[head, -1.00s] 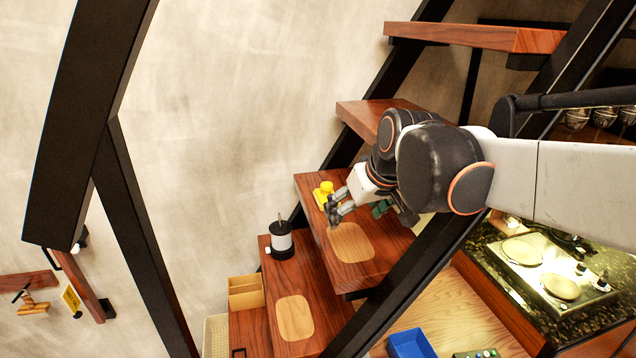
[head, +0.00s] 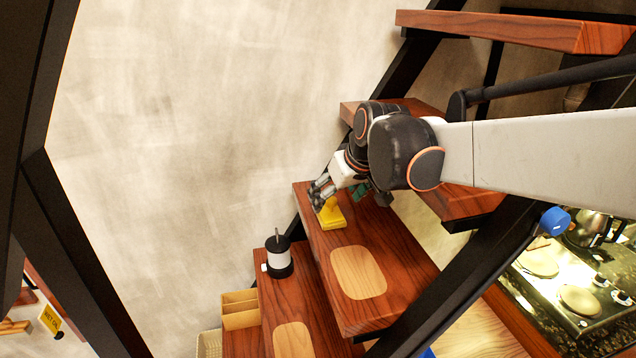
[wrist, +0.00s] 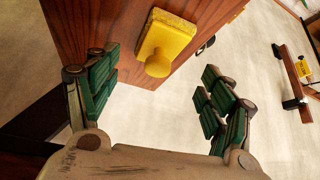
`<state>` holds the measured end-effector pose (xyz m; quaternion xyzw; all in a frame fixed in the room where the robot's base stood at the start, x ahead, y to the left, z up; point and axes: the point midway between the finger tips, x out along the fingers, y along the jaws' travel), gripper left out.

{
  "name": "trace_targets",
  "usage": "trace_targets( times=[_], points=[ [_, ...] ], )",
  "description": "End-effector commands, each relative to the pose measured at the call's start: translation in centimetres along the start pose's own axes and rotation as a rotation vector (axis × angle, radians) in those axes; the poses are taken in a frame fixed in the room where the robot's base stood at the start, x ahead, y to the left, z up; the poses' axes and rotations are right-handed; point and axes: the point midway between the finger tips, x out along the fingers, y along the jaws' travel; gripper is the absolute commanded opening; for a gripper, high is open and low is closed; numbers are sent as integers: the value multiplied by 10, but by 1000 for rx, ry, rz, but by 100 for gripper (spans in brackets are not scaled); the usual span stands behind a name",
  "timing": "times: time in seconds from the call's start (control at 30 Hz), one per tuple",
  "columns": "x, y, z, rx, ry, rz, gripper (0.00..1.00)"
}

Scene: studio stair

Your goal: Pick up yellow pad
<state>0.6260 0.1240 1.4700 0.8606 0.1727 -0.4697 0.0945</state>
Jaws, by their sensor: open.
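The yellow pad (head: 331,213) sits on a wooden stair tread (head: 375,250), near the tread's far left end. It has a flat base and a rounded knob. In the wrist view the pad (wrist: 166,40) shows near the tread's edge, with its knob facing the camera. My gripper (head: 318,192) is just above and beside the pad in the head view. In the wrist view its green-padded fingers (wrist: 160,88) are spread wide, with nothing between them. The pad lies beyond the fingertips and appears apart from them.
A pale rounded inlay (head: 358,272) lies on the same tread. A black and white canister (head: 278,257) and a tan box (head: 240,309) stand lower left. A dark stair beam (head: 450,265) runs below my arm. A stove (head: 560,275) is at right.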

Motion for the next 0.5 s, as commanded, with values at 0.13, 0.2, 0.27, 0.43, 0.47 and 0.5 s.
trace_targets(
  times=[0.13, 0.2, 0.27, 0.43, 0.47, 0.5],
  points=[
    [15, 0, -4, 0, 0, 0, 75],
    [24, 0, -6, 0, 0, 0, 75],
    [32, 0, -7, 0, 0, 0, 75],
    [48, 0, -6, 0, 0, 0, 75],
    [49, 0, -6, 0, 0, 0, 75],
    [50, 0, -6, 0, 0, 0, 75]
  ],
)
